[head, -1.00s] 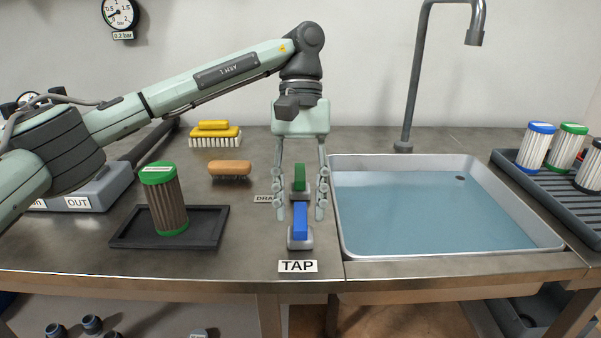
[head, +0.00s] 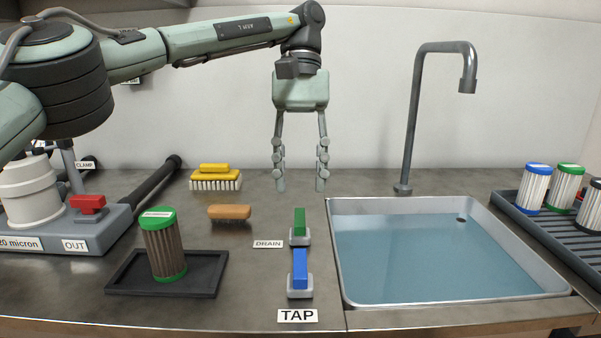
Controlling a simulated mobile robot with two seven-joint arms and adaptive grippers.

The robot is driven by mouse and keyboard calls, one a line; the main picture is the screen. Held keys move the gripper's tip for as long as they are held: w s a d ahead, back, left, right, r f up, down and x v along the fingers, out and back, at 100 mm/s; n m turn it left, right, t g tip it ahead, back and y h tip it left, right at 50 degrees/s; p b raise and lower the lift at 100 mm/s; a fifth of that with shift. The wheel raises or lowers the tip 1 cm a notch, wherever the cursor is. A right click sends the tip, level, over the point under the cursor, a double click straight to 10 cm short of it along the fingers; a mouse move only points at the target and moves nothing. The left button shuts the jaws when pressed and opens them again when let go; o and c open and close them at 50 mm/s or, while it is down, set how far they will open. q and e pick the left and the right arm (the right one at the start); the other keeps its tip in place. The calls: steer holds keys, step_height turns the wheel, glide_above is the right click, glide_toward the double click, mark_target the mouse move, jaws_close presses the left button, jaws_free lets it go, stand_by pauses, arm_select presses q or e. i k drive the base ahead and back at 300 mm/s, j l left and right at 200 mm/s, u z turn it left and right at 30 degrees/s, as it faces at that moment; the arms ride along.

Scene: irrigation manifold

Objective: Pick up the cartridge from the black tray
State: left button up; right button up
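The cartridge (head: 164,250) has green end caps and a brown, dirty-looking pleated body. It stands upright on the black tray (head: 205,275) at the left of the counter. My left gripper (head: 299,188) is open and empty, fingers pointing down, in the air above the counter. It is to the right of the cartridge and higher than it, over the area behind the green and blue tap levers. My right gripper is not in view.
The blue lever (head: 300,268) and green lever (head: 300,222) stand beside the water-filled sink (head: 440,250). A housing base with a red lever (head: 88,204) is left. Clean cartridges stand on a rack (head: 560,237) at right.

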mark_target(159, 225)
steer(key=k, duration=1)
